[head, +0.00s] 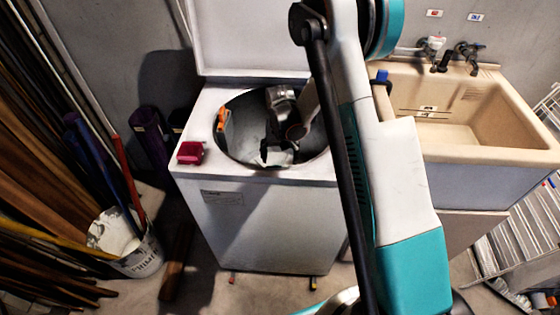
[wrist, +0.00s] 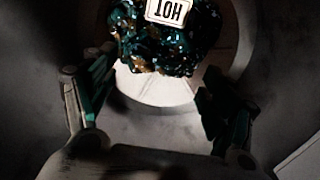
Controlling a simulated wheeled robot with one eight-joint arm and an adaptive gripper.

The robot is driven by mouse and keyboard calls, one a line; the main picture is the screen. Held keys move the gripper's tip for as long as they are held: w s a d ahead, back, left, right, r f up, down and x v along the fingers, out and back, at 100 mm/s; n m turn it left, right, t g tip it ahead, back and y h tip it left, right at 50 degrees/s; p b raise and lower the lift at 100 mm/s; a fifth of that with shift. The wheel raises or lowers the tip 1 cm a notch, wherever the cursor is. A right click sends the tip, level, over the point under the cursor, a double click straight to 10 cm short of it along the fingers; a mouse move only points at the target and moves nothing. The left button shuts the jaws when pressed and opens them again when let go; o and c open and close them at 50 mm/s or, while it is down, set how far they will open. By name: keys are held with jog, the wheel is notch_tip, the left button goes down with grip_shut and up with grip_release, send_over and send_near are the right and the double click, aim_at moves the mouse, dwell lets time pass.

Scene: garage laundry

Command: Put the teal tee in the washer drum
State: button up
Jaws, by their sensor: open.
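The white top-load washer (head: 265,225) stands with its lid (head: 250,40) raised and its round grey drum (head: 318,148) open at the top. My arm reaches down into the drum, and my gripper (head: 277,152) is inside it. In the wrist view my gripper (wrist: 157,72) has its two fingers spread apart with a gap between them. A dark teal, speckled cloth bundle (wrist: 165,55), seemingly the teal tee, lies just beyond the fingertips over a pale round drum centre. It bears a white label reading HOT, upside down. The bundle cannot be made out in the head view.
An orange item (head: 222,119) sits at the drum's left rim. A red box-like item (head: 190,152) lies on the washer's front left corner. A beige sink (head: 480,140) stands at right. A bucket (head: 140,258) and long boards (head: 40,150) crowd the left.

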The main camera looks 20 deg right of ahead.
jog(key=s+r+n+t+p, duration=0.1)
jog(key=s+r, duration=0.2)
jog(key=r, duration=0.6)
jog(key=s+a+r+t, duration=0.1)
jog(key=s+r, duration=0.3)
jog(key=r, duration=0.6)
jog(key=s+r+n+t+p, duration=0.1)
jog(key=s+r, duration=0.2)
jog(key=r, duration=0.6)
jog(key=s+r+n+t, duration=0.1)
jog(key=s+r+t, duration=0.1)
jog(key=s, duration=0.6)
jog(key=s+a+r+n+t, duration=0.1)
jog(key=s+r, duration=0.3)
jog(key=s, duration=0.5)
jog(key=shift+s+n+t, duration=0.15)
jog(key=shift+n+t, duration=0.15)
jog(key=shift+t, duration=0.3)
